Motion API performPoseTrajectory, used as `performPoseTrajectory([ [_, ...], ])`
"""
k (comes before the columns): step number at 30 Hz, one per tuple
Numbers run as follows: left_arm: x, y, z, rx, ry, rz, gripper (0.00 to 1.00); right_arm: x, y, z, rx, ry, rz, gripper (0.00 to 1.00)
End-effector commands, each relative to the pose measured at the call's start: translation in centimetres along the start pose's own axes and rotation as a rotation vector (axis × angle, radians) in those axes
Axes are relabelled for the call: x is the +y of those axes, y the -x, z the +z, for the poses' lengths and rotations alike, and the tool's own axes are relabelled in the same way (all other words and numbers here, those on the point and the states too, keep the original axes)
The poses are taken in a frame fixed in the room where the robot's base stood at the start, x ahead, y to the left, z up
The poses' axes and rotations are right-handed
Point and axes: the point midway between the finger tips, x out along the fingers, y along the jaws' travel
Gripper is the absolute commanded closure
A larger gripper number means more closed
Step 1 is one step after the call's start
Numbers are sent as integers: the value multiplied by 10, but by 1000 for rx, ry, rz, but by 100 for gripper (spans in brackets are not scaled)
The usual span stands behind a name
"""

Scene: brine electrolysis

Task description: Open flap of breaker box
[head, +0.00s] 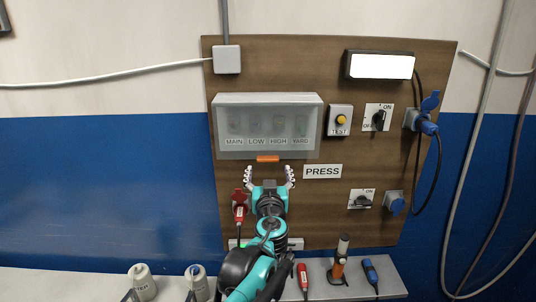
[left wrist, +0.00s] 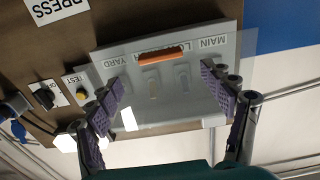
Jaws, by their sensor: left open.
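The breaker box (head: 267,106) is a grey box on the wooden board, with a translucent flap over switches labelled MAIN, LOW, HIGH and YARD. The flap looks shut. An orange tab (head: 268,159) sits at its lower edge. My left gripper (head: 270,172) is open and empty just below the tab, its fingers spread to either side. In the left wrist view the picture is upside down; the box (left wrist: 180,75) and the orange tab (left wrist: 163,57) show between the open fingers. I cannot tell any contact. My right gripper is not in view.
Right of the box are a TEST button (head: 340,120), an ON/OFF rotary switch (head: 378,118) and a blue plug (head: 428,127). A PRESS label (head: 323,171) is below. A red plug (head: 240,211) hangs left of my arm. A shelf (head: 385,280) below holds tools and bottles.

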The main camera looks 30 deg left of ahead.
Motion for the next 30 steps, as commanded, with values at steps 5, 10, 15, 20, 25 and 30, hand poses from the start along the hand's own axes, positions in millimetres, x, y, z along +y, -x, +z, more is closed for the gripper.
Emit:
performPoseTrajectory([
  [5, -1, -31, 0, -1, 0, -3, 19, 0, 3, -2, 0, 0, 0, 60],
  [10, -1, -54, 0, -1, -1, -3, 19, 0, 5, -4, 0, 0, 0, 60],
  [15, -1, -64, 1, -1, -1, -1, 19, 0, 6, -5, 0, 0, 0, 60],
  [20, -1, -65, 1, -1, -1, -1, 19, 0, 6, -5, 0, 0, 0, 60],
  [25, -1, -65, 1, -1, -1, -1, 40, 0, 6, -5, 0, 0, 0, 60],
  [30, -1, -65, 1, -1, -1, -2, 85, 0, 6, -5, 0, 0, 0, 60],
])
